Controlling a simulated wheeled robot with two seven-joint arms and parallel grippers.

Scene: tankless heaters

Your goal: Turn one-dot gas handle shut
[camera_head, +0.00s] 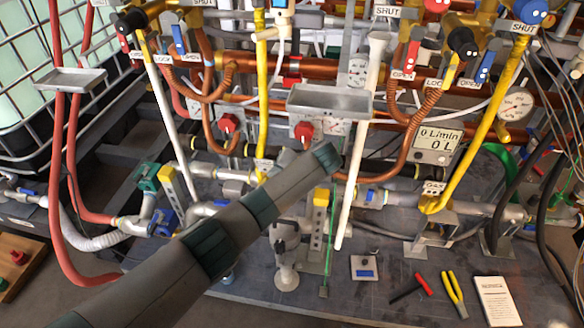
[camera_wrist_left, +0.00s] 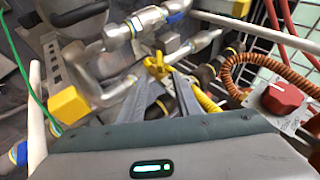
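My left gripper (camera_wrist_left: 164,84) shows in the left wrist view. Its two grey fingers stand apart, with a yellow handle (camera_wrist_left: 156,66) at or just beyond their tips. I cannot tell whether they touch it, and no dot mark is readable. In the head view my left arm reaches in from the lower left and hides this gripper and the handle. A yellow gas pipe (camera_head: 262,110) runs down behind the arm there, with a small label (camera_head: 263,165) low on it. Another yellow gas pipe (camera_head: 480,120) with a label stands at the right. My right gripper is not in view.
A red knob (camera_wrist_left: 283,97) and a ribbed copper hose (camera_wrist_left: 240,65) are right of the fingers. A yellow-topped bracket (camera_wrist_left: 70,105) is at left. Pliers (camera_head: 455,293), a red-handled tool (camera_head: 412,288) and a paper (camera_head: 496,300) lie on the bench.

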